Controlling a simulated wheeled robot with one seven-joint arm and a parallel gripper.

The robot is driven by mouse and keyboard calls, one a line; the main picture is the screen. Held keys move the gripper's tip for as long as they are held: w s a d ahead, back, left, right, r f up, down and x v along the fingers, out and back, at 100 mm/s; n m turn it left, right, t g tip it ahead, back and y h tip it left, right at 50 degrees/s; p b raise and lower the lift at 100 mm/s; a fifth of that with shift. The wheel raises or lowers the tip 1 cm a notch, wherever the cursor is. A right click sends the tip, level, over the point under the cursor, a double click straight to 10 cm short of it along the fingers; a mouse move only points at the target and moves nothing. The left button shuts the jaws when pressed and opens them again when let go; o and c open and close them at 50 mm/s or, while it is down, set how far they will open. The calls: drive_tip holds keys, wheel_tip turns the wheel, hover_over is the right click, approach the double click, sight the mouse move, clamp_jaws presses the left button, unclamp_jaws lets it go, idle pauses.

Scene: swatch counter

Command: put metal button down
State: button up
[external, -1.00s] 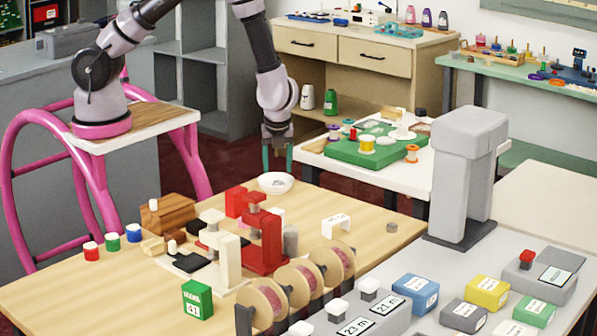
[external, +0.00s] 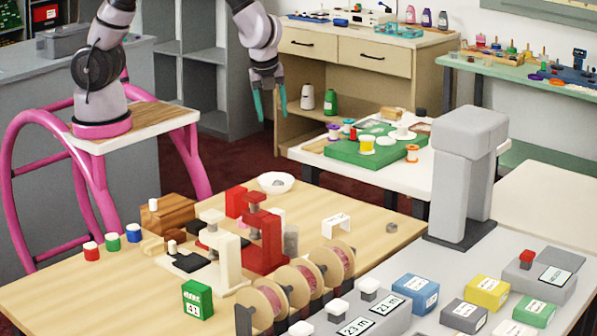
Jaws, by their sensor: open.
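My gripper (external: 271,108) is open, with its two teal fingers spread and nothing between them. It hangs in the air above and behind the far edge of the wooden table, clear of the white dish (external: 264,188). The shallow dish sits on the table near that far edge. A small greyish mark shows inside the dish, but it is too small to tell whether it is the metal button. A small grey piece (external: 391,227) lies on the table at the right; I cannot tell what it is.
Red press (external: 266,245) and cream press (external: 222,255) stand mid-table, beside a brown wooden block (external: 168,214). Several thread spools (external: 298,285) line the front. A green board (external: 350,155) lies on a white table behind. Bare wood (external: 365,205) shows at the right.

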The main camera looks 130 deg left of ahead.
drive_tip(key=s+d+r+n+t, duration=0.1)
drive_tip(key=s+d+r+t, duration=0.1)
drive_tip(key=d+r, duration=0.6)
drive_tip(key=s+d+r+n+t, duration=0.1)
drive_tip(key=s+d+r+t, duration=0.1)
drive_tip(key=d+r, duration=0.65)
drive_tip(key=s+d+r+n+t, duration=0.1)
drive_tip(key=s+d+r+t, duration=0.1)
drive_tip(key=s+d+r, duration=0.1)
drive_tip(key=s+d+r+n+t+h, duration=0.1)
drive_tip(key=s+d+r+t, duration=0.1)
drive_tip(key=s+r, duration=0.4)
drive_tip(key=shift+s+d+r, duration=0.25)
drive_tip(key=shift+s+d, duration=0.55)
drive_tip(key=shift+s, duration=0.1)
